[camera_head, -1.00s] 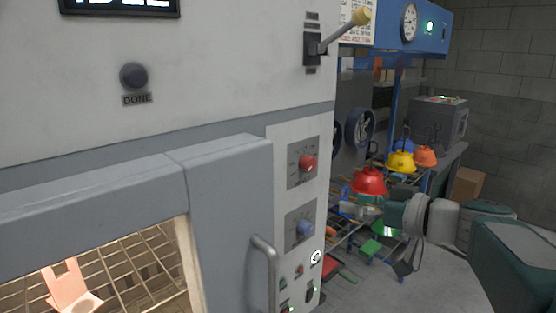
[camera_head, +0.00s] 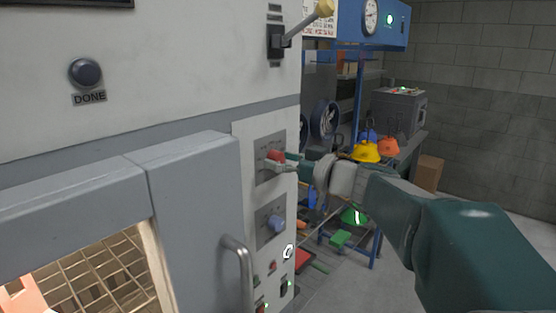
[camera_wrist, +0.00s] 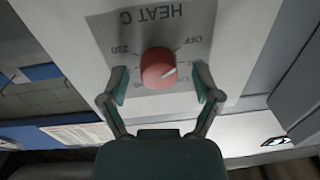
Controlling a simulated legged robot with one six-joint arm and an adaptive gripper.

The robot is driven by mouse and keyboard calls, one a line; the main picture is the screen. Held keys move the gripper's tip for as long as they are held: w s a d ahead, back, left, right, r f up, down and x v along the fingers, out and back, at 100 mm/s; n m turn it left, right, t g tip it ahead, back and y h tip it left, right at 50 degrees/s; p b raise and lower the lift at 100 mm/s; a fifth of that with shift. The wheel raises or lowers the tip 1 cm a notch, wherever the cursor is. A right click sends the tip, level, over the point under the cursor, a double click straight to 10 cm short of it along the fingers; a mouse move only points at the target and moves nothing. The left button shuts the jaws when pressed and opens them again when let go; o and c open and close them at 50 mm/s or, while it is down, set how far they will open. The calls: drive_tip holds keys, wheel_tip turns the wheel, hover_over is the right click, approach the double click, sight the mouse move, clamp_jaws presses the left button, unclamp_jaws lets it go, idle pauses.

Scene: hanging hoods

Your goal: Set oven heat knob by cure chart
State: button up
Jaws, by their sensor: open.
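The red heat knob (camera_head: 277,155) sits on the upper grey plate of the oven's side panel. In the wrist view the red knob (camera_wrist: 158,69) shows upside down, under "HEAT C", with "230" and "OFF" readable; other marks are too small or hidden. My gripper (camera_head: 286,162) is at the knob. In the wrist view my gripper (camera_wrist: 160,90) is open, one finger on each side of the knob, with gaps visible. A printed sheet (camera_head: 320,19), possibly the cure chart, is partly cut off; its text is unreadable.
A blue knob (camera_head: 277,224) is below the red one, with small buttons under it. The oven door handle (camera_head: 240,270) juts out at lower left. A lever (camera_head: 305,24) sticks out above. A rack with coloured hoods (camera_head: 367,150) stands behind my arm.

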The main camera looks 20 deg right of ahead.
drive_tip(key=shift+w+a, duration=0.1)
drive_tip(key=shift+w, duration=0.05)
drive_tip(key=shift+c, duration=1.3)
drive_tip(key=shift+d, duration=0.2)
clamp_jaws()
drive_tip(key=shift+m, duration=0.3)
